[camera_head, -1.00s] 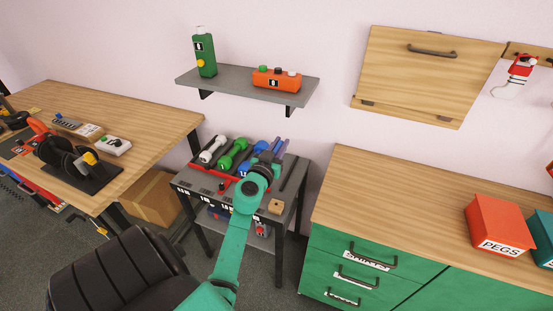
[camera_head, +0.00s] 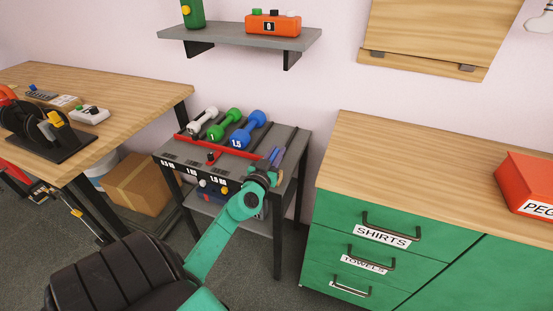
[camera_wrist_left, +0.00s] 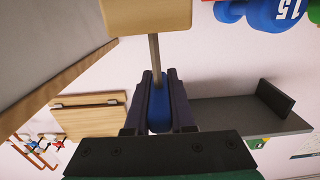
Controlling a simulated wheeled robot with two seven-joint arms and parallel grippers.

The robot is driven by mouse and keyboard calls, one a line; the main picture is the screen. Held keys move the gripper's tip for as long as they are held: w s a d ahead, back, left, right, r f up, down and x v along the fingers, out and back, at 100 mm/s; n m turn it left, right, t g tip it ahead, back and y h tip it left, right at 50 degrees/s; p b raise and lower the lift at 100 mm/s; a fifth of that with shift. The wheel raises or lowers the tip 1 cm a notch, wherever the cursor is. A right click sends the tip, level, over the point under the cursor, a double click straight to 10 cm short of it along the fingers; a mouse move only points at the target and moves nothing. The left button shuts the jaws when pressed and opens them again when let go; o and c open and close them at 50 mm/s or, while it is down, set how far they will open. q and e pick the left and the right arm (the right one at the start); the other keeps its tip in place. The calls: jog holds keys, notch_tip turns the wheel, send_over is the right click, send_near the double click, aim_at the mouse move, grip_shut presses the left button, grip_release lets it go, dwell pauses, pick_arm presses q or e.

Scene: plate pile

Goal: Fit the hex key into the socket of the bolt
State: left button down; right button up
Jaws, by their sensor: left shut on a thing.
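My left gripper (camera_head: 275,156) is over the right side of the small grey table, its wrist covering part of the top. In the left wrist view its two dark fingers (camera_wrist_left: 157,104) are shut on the blue handle of the hex key (camera_wrist_left: 158,106). The key's thin metal shaft runs from the fingers up to a pale wooden block (camera_wrist_left: 147,14). The shaft's tip is not visible at the block, so I cannot tell whether it is in a socket. The bolt itself is not visible. My right gripper is not in view.
White, green and blue dumbbells (camera_head: 247,130) lie in a red-edged rack on the grey table (camera_head: 293,143). A green drawer cabinet (camera_head: 365,210) stands to the right, a wooden workbench (camera_head: 120,95) to the left. A wall shelf (camera_head: 235,35) hangs above.

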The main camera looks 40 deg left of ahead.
pick_arm(q)
jog(key=shift+r, duration=0.15)
jog(key=c, duration=0.8)
grip_release()
jog(key=shift+o, duration=0.2)
